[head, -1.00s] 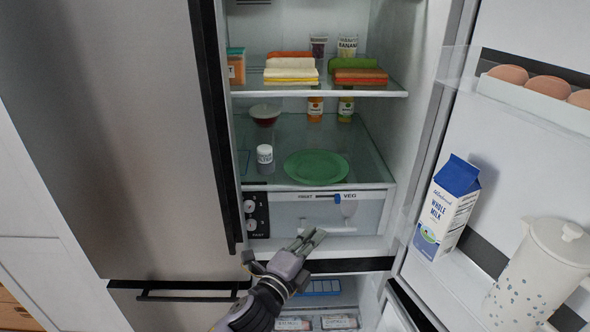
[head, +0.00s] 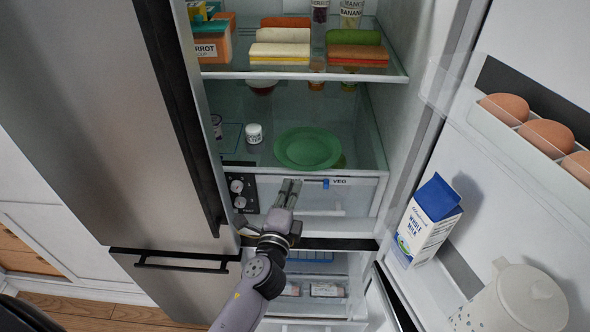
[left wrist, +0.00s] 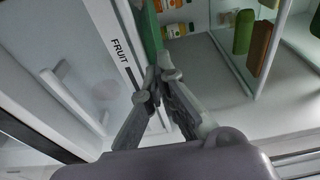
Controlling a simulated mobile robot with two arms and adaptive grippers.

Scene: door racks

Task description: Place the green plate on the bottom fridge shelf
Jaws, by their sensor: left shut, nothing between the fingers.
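The green plate (head: 307,148) lies flat on the lowest glass shelf (head: 362,164) of the open fridge, just above the drawer. My left gripper (head: 289,186) is in front of the drawer, just below and left of the plate, with its fingers pointing up toward the shelf. It is shut and empty. In the left wrist view, the plate shows as a green strip (left wrist: 151,32) just beyond the closed fingertips (left wrist: 160,74). No contact with the plate is clear. My right gripper is not in view.
A white-capped jar (head: 254,134) stands left of the plate. The drawer (head: 345,195) is below. Bread-like stacks (head: 280,45) sit on the shelf above. The open door at right holds a milk carton (head: 428,220), a pitcher (head: 518,300) and eggs (head: 548,136).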

